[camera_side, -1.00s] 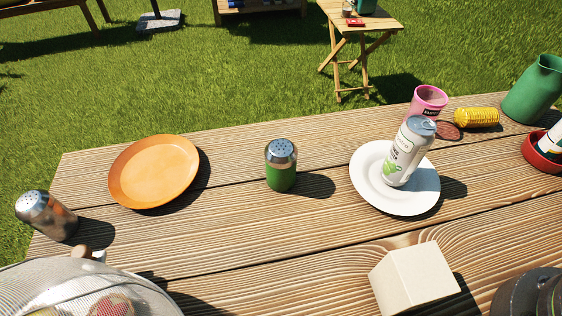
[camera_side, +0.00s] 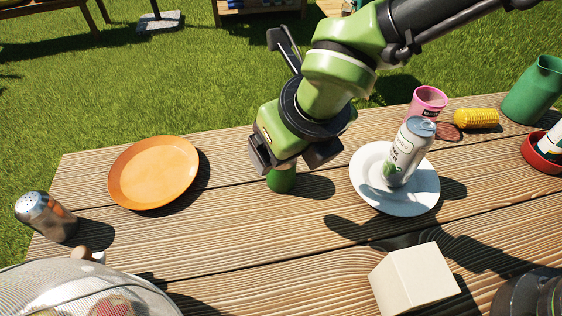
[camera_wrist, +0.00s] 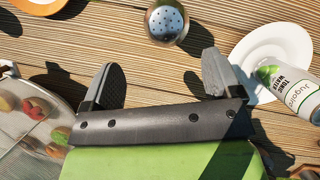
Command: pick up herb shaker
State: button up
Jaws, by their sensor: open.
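The herb shaker (camera_side: 281,181) has a green body and stands upright on the wooden table; in the side view my gripper hides its upper part. Its round metal top with holes shows in the wrist view (camera_wrist: 167,21), just beyond the fingertips and between their lines. My gripper (camera_wrist: 162,75) is open and empty, its two dark fingers spread wide. In the side view my gripper (camera_side: 291,160) is over the shaker, and I cannot tell if it touches it.
A white plate (camera_side: 367,195) with a drinks can (camera_side: 409,152) stands close right of the shaker. An orange plate (camera_side: 153,172) and a metal-topped shaker (camera_side: 45,215) are left. A cream block (camera_side: 414,279) and a mesh food cover (camera_side: 75,285) are at the front.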

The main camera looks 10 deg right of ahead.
aim_at(281, 179)
jog(key=x, duration=0.5)
jog(key=d+x, duration=0.1)
jog(key=x, duration=0.1)
jog(key=shift+w+f, duration=0.2)
jog(key=shift+w, duration=0.2)
jog(key=shift+w+a+f, duration=0.2)
jog(key=shift+w+f, duration=0.05)
jog(key=shift+f, duration=0.3)
jog(key=c, duration=1)
